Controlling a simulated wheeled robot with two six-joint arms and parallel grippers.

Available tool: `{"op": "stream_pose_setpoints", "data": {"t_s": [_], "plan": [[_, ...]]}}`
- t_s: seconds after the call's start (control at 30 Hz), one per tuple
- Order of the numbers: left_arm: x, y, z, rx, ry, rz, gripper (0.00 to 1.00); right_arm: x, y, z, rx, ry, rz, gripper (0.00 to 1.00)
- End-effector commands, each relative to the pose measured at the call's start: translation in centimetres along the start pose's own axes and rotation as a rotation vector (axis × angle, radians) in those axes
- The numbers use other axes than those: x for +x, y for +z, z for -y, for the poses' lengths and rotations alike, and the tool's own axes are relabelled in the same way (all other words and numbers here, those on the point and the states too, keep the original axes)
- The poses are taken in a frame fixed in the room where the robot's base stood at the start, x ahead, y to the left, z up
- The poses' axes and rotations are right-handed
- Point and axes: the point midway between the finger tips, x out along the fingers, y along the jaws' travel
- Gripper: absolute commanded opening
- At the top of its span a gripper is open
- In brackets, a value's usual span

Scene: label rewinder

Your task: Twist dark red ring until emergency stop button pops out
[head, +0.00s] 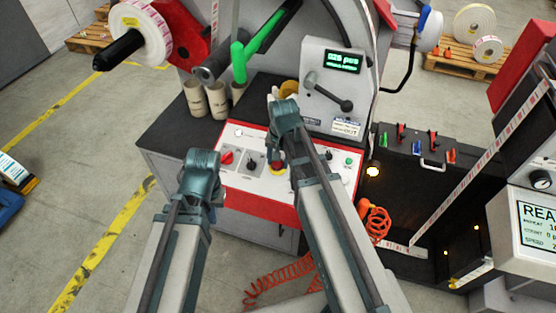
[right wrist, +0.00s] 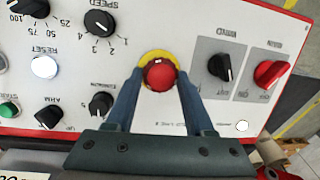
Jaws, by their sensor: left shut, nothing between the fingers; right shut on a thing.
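The emergency stop button (right wrist: 160,74) is a round red knob on a yellow disc, on the white face of the control panel. A darker red band shows around its lower edge; I cannot clearly separate it as the ring. My right gripper (right wrist: 161,82) is shut on this red part, one finger on each side. In the head view the button (head: 278,169) is partly hidden by my right gripper (head: 277,158). My left gripper (head: 213,200) is shut and empty, in front of the panel's left end; its fingertips are hard to make out.
The red-edged panel (head: 262,193) carries a red rotary switch (head: 227,157) and a black one (head: 251,166) left of the button. Black knobs and a white reset button (right wrist: 44,67) lie close by. A lever box (head: 331,90) stands behind. Orange coiled hose (head: 376,222) hangs at right.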

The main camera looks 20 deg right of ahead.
Motion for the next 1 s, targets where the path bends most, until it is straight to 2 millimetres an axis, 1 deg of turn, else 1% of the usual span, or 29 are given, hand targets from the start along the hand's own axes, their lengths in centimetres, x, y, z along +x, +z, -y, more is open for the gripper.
{"op": "stream_pose_setpoints", "data": {"t_s": [0.37,0.4,0.53,0.87,1.0], "plan": [[0.02,0.00,0.00,0.000,0.000,0.000,0.00,0.01,0.05,0.04,0.003,-0.002,0.001,0.00],[0.02,0.00,0.00,0.000,0.000,0.000,0.00,0.01,0.06,0.04,0.003,-0.002,0.001,0.59],[0.01,0.00,0.00,0.000,0.000,0.000,0.00,0.01,0.04,0.03,0.003,-0.002,0.001,0.82],[-0.07,0.00,0.01,0.000,0.000,0.000,0.00,-0.07,0.01,0.01,0.003,-0.001,0.000,0.83],[-0.55,0.03,0.06,0.000,0.000,0.000,0.00,-0.56,0.00,0.01,0.003,-0.001,0.000,0.83]]}}
